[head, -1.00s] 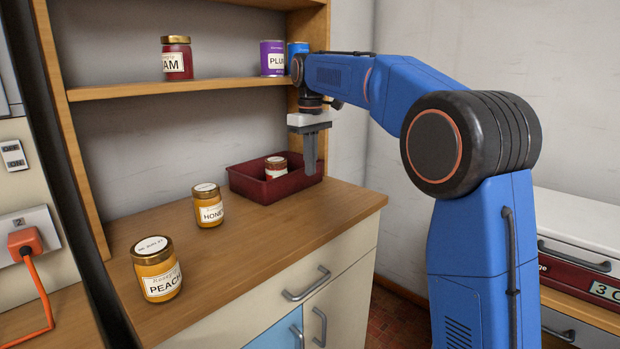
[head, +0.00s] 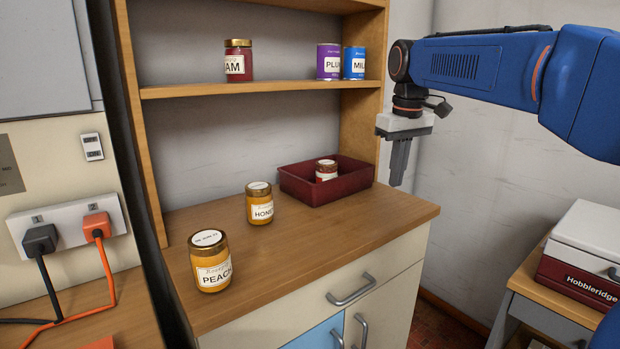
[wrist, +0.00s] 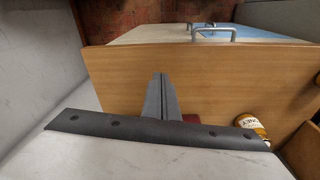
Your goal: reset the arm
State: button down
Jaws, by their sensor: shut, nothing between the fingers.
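My gripper (head: 400,162) hangs pointing down in the head view, to the right of the dark red tub (head: 296,187) and apart from it. Its fingers are together and hold nothing. In the wrist view the closed fingers (wrist: 160,95) show over the wooden counter top (wrist: 225,100). The tub stands at the back right of the counter, with a small white-labelled jar (head: 326,171) inside. Only a sliver of red from the tub (wrist: 192,119) shows in the wrist view.
A honey jar (head: 259,204) and a peach jar (head: 211,262) stand on the counter. A jam jar (head: 238,61), a purple plum can (head: 329,61) and a blue can (head: 354,62) stand on the shelf (head: 270,88). A white and red case (head: 585,250) sits at lower right.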

jog(key=s+d+f+m+t, duration=0.1)
jog(key=s+d+f, duration=0.3)
jog(key=s+f, duration=0.7)
jog(key=s+d+f+m+t, duration=0.2)
jog(key=s+d+f+m, duration=0.2)
jog(key=s+f, duration=0.8)
jog(key=s, duration=0.8)
jog(key=shift+f, duration=0.25)
